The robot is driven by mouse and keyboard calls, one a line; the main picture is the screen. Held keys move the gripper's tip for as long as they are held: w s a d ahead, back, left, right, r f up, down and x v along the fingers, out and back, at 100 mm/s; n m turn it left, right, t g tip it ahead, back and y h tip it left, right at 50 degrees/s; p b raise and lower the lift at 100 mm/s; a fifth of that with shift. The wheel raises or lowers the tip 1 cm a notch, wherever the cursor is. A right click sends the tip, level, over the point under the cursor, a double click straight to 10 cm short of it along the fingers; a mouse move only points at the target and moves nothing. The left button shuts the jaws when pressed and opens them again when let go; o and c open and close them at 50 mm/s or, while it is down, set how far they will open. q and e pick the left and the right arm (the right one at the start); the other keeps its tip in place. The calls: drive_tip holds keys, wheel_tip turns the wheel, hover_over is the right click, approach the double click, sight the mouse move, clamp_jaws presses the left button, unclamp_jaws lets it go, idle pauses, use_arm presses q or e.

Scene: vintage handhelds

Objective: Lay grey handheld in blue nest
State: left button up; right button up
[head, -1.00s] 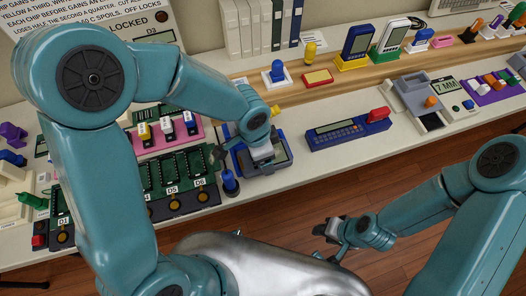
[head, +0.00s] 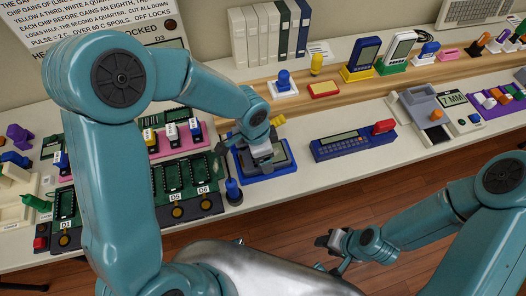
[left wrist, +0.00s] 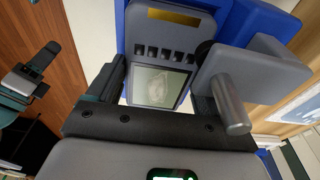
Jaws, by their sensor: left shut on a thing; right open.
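The grey handheld (left wrist: 177,40) has a pale screen and a row of small dark buttons. My left gripper (head: 260,153) is shut on it, with one finger at each side in the left wrist view (left wrist: 160,92). The handheld lies over the blue nest (head: 267,177), inside its outline; blue nest walls (left wrist: 242,18) show beside it in the left wrist view. I cannot tell whether it is fully seated, and the gripper hides part of it in the head view. My right gripper (head: 332,242) is open and empty, in front of the table.
A dark blue screwdriver-like tool (head: 233,190) stands close left of the nest. A blue long handheld (head: 352,142) with a red end lies to the right. Green boards (head: 185,185) fill the left. Bare white table lies between the nest and the long handheld.

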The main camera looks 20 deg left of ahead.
use_arm(q)
drive_tip(key=shift+f, duration=0.2)
idle(0.5)
drive_tip(key=o, duration=1.4)
drive_tip(key=shift+r, duration=0.15)
wheel_tip(320, 180, up, 14)
drive_tip(key=p, duration=1.1)
drive_tip(key=shift+s+d+b, duration=1.05)
drive_tip(key=shift+s+d, duration=0.45)
drive_tip(key=shift+s, duration=0.7)
drive_tip(key=shift+s+d+b, duration=1)
drive_tip(key=shift+s+d, duration=0.5)
drive_tip(key=shift+s, duration=0.75)
drive_tip(key=shift+s+d+b, duration=1.05)
drive_tip(key=shift+s+d, duration=0.45)
drive_tip(key=shift+s, duration=0.7)
drive_tip(key=shift+s, duration=0.1)
